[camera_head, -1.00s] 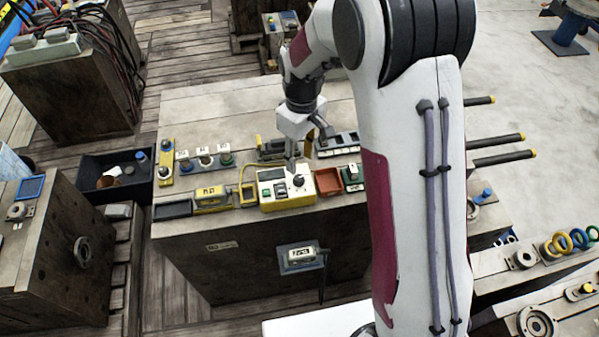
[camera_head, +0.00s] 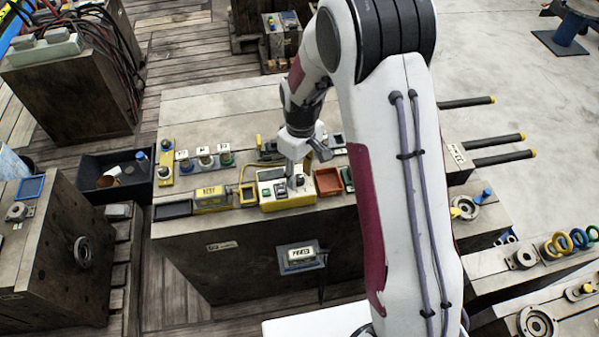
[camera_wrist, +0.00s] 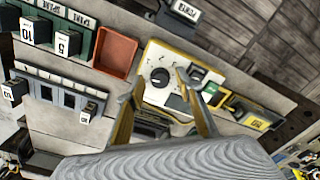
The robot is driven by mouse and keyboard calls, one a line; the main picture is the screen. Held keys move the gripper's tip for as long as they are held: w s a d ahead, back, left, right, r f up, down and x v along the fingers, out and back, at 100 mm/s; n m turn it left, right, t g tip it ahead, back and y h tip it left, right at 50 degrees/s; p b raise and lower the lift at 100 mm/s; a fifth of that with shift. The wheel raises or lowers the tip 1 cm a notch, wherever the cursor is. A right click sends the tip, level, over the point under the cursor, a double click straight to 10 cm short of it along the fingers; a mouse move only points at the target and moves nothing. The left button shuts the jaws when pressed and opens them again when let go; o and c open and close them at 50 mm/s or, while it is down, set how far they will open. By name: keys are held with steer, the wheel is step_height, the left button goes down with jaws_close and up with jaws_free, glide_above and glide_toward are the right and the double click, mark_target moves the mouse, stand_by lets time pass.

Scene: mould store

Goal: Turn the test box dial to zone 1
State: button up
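The test box (camera_head: 268,192) is a white-faced box with a yellow body near the front edge of the wooden bench. It also shows in the wrist view (camera_wrist: 152,58). Its round black dial (camera_wrist: 159,77) has small zone numbers beside it; I cannot tell which one it points to. My gripper (camera_wrist: 159,80) is open, one finger on each side of the dial, with a gap visible around the knob. In the head view, my gripper (camera_head: 297,170) points down over the right part of the box and partly hides the dial.
An orange-red tray (camera_head: 328,181) sits just right of the box. A yellow-and-grey labelled unit (camera_head: 210,197) stands to its left. Green blocks with numbered labels (camera_wrist: 65,41) and a slotted rack (camera_wrist: 50,91) are nearby. The bench's rear left is clear.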

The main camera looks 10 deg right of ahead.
jaws_close()
steer(key=shift+m, duration=0.4)
steer(key=m, duration=0.3)
steer(key=shift+m, duration=2)
jaws_free()
